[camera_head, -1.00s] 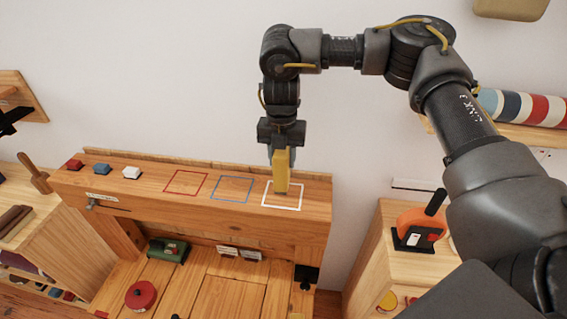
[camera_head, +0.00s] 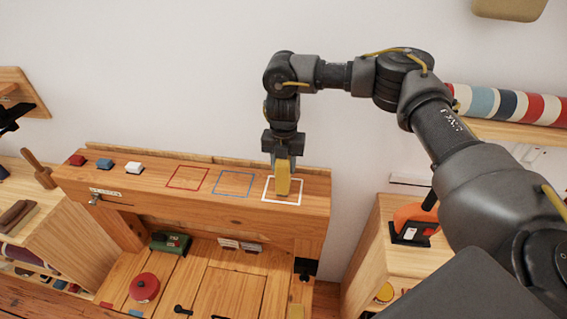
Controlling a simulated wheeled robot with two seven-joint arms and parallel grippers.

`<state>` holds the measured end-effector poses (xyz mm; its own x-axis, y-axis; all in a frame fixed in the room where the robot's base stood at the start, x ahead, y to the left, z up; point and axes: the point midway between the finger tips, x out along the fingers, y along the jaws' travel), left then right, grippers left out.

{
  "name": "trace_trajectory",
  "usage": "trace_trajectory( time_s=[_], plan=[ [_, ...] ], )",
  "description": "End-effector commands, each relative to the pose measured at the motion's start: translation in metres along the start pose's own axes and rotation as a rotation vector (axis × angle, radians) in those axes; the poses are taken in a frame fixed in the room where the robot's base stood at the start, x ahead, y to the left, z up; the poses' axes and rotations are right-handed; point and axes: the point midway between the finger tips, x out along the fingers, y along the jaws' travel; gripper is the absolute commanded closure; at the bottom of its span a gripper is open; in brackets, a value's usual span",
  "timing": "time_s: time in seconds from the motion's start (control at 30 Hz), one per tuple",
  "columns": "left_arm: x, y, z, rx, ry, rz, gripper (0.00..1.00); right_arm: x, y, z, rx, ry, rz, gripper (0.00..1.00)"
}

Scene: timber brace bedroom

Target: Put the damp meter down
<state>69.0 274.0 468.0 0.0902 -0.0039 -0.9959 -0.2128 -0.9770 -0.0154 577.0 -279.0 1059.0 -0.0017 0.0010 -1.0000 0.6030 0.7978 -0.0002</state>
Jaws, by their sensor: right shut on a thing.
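The damp meter, a narrow yellow block (camera_head: 283,181), is upright in my right gripper (camera_head: 283,163). The gripper points straight down and is shut on its upper part. The meter's lower end is over the white outlined square (camera_head: 268,199) at the right end of the wooden beam top (camera_head: 318,187). I cannot tell whether it touches the wood. My left gripper is not in view.
A blue outline (camera_head: 234,196) and a red outline (camera_head: 188,188) lie left of the white one, both empty. An orange and black tool (camera_head: 414,224) stands on the cabinet at right.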

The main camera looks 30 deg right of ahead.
Motion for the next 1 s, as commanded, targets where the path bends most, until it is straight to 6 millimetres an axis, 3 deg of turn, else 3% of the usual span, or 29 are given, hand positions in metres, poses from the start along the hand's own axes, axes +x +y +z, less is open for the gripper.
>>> trace_trajectory(
  time_s=[0.17, 0.2, 0.33, 0.73, 1.0],
  plan=[
    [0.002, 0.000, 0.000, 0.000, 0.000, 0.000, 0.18, 0.004, 0.000, 0.000, 0.000, 0.000, 0.000, 0.86],
    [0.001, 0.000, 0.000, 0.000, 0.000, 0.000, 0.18, 0.004, 0.000, 0.000, 0.000, 0.000, 0.000, 0.58],
    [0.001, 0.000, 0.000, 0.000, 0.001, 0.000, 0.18, 0.004, 0.000, 0.000, 0.000, 0.000, 0.000, 0.42],
    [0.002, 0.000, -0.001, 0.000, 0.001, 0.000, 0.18, -0.005, 0.001, 0.000, -0.001, -0.002, 0.002, 0.42],
    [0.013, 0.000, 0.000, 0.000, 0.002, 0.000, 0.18, -0.055, 0.001, 0.001, -0.002, -0.007, 0.003, 0.42]
  ],
)
